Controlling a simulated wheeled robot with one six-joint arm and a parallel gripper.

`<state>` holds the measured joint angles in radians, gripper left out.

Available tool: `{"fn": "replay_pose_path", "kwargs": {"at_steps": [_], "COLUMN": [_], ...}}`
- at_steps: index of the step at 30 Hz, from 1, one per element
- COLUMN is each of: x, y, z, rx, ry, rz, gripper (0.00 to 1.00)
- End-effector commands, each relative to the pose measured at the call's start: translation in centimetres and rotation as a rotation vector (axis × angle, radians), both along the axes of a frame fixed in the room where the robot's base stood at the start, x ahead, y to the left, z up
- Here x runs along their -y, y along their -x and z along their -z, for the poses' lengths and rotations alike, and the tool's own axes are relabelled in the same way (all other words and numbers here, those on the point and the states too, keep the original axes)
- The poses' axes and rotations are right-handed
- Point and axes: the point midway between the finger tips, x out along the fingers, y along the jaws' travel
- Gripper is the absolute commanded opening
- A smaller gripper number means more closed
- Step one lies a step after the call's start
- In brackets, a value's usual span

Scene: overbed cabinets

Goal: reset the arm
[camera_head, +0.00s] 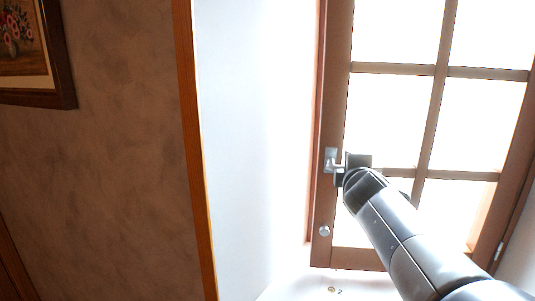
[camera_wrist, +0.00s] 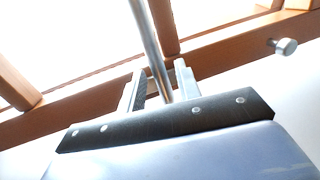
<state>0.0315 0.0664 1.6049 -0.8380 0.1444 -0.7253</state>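My arm reaches up from the lower right in the head view. My gripper (camera_head: 345,167) is at the metal lever handle (camera_head: 330,158) on the left side of the brown window frame (camera_head: 336,110). In the wrist view the gripper's two fingers (camera_wrist: 162,88) stand on either side of a round metal bar (camera_wrist: 150,40), which appears to be the handle's lever. Narrow gaps show between the bar and the fingers, so the gripper looks open around it. Whether a finger touches the bar cannot be told.
A round metal knob (camera_head: 324,230) is below the handle, and a knob also shows in the wrist view (camera_wrist: 285,46). A white wall (camera_head: 240,130) and an orange wooden trim (camera_head: 190,140) are left of the window. A framed flower picture (camera_head: 62,60) hangs at the far left.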

Motion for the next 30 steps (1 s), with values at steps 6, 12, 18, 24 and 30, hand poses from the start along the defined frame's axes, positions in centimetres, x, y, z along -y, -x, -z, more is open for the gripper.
{"fn": "replay_pose_path", "kwargs": {"at_steps": [6, 12, 18, 24, 30], "x": [0.3, 0.2, 0.2, 0.1, 0.0], "y": [-1.7, -1.7, -1.7, -1.6, -0.9], "z": [0.6, 1.2, 1.3, 1.3, 1.4], "rx": [0.011, 0.030, 0.032, 0.032, 0.027], "ry": [-0.086, -0.213, -0.238, -0.237, -0.255], "rz": [0.001, 0.000, 0.001, 0.001, 0.015], "gripper": [0.32, 0.32, 0.32, 0.32, 0.32]}}
